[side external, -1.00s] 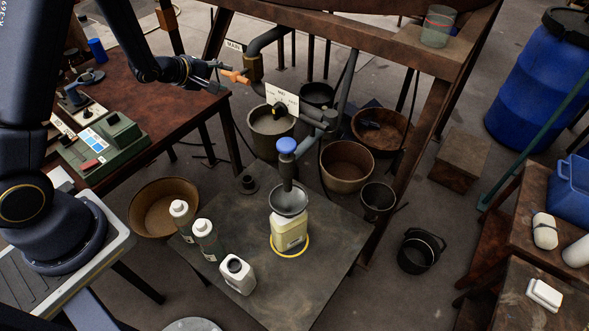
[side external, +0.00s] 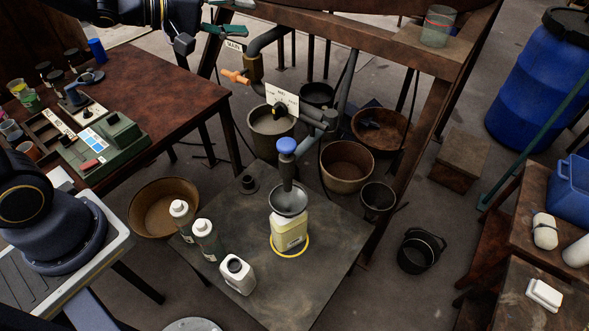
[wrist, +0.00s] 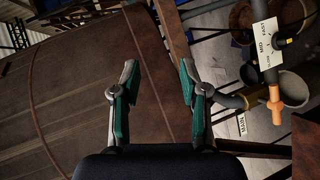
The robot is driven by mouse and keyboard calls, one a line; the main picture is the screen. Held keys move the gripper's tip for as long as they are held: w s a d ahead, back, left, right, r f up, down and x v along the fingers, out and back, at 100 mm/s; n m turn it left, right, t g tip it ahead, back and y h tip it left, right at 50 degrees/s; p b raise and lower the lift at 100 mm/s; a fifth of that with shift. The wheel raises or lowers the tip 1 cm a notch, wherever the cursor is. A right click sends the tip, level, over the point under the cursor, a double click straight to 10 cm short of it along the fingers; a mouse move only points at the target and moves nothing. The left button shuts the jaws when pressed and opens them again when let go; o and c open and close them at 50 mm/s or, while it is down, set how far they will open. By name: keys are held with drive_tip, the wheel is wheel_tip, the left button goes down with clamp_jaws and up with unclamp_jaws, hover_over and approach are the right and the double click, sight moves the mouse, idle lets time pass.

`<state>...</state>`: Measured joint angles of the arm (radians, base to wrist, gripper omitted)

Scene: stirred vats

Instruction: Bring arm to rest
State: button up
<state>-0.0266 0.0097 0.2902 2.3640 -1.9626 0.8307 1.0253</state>
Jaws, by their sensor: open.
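My gripper (side external: 236,17) is at the top edge of the side view, above and left of the orange valve handle (side external: 235,76) and apart from it. The wrist view shows my gripper (wrist: 158,78) with its two green-padded fingers spread wide and nothing between them. The orange handle (wrist: 275,105) lies to the right of the fingers there. Much of my arm is outside the side view.
A pale jug (side external: 290,232) with a funnel (side external: 289,200) stands inside a yellow ring under the blue-topped outlet (side external: 287,146). A rusty beam (side external: 340,38) crosses behind the pipes. A brown table (side external: 140,85) is at left.

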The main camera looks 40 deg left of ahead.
drive_tip(key=s+d+r+m+g+h, duration=0.1)
drive_tip(key=s+d+r+m+g, duration=0.15)
drive_tip(key=s+d+m, duration=0.35)
drive_tip(key=s+d+r+m+g+h, duration=0.1)
drive_tip(key=s+d+m+g, duration=0.2)
drive_tip(key=s, duration=0.5)
drive_tip(key=s+a+f+m+g+y, duration=0.1)
drive_tip(key=s+a+f+g+y, duration=0.1)
drive_tip(key=s+a+f+y, duration=0.4)
drive_tip(key=s+a+y, duration=0.2)
drive_tip(key=s+a, duration=0.1)
drive_tip(key=a, duration=0.1)
drive_tip(key=shift+a+m+y, duration=0.3)
